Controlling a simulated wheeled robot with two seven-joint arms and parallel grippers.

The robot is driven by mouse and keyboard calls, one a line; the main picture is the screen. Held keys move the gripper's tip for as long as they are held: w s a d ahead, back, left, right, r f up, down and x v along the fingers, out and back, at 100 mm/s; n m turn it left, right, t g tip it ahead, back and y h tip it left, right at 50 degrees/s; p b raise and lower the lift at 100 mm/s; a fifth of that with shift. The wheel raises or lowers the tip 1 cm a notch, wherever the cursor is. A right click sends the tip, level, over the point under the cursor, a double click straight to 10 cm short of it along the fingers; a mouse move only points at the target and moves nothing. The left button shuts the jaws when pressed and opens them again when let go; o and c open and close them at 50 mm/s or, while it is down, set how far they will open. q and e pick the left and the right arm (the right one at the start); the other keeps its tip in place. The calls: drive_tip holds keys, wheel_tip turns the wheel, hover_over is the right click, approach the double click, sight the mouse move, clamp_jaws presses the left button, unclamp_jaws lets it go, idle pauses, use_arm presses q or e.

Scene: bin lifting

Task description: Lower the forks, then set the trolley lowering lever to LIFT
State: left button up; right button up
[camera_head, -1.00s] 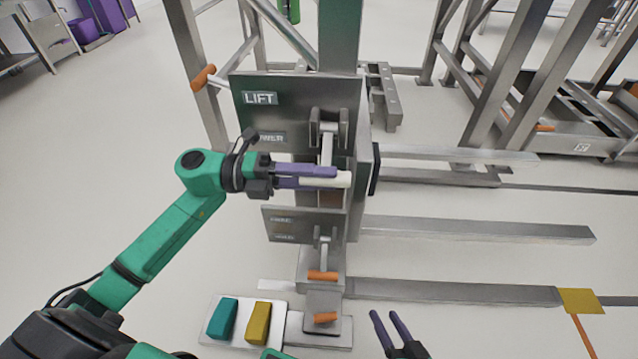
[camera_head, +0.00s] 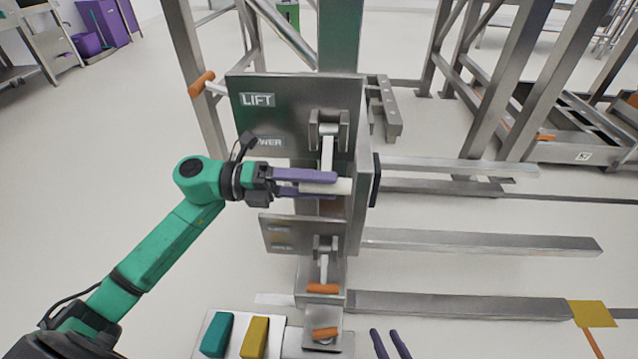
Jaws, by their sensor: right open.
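The trolley's upper plate (camera_head: 262,122) carries a LIFT label above a partly hidden second label that ends in "WER". Its lever (camera_head: 327,150) hangs down from a bracket and ends in a white handle (camera_head: 343,187). My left gripper (camera_head: 333,182) is at this handle, its purple fingers above and below it; whether they press on it is hard to see. The lever stands at the lower label. The forks (camera_head: 480,242) stretch out to the right. My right gripper (camera_head: 390,345) is open and empty at the bottom edge, well below the lever.
A lower plate (camera_head: 290,235) has a smaller lever with an orange handle (camera_head: 323,288). Another orange piece (camera_head: 325,333) is below it. Teal (camera_head: 217,335) and yellow (camera_head: 254,338) blocks sit on a pale plate at the bottom. A yellow floor marking (camera_head: 592,314) is at right.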

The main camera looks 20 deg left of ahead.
idle(0.4)
use_arm(q)
drive_tip(key=p+v, duration=0.1)
drive_tip(key=v, duration=1.3)
drive_tip(key=shift+a+p, duration=0.3)
drive_tip(key=shift+p, duration=0.1)
drive_tip(key=shift+s, duration=0.15)
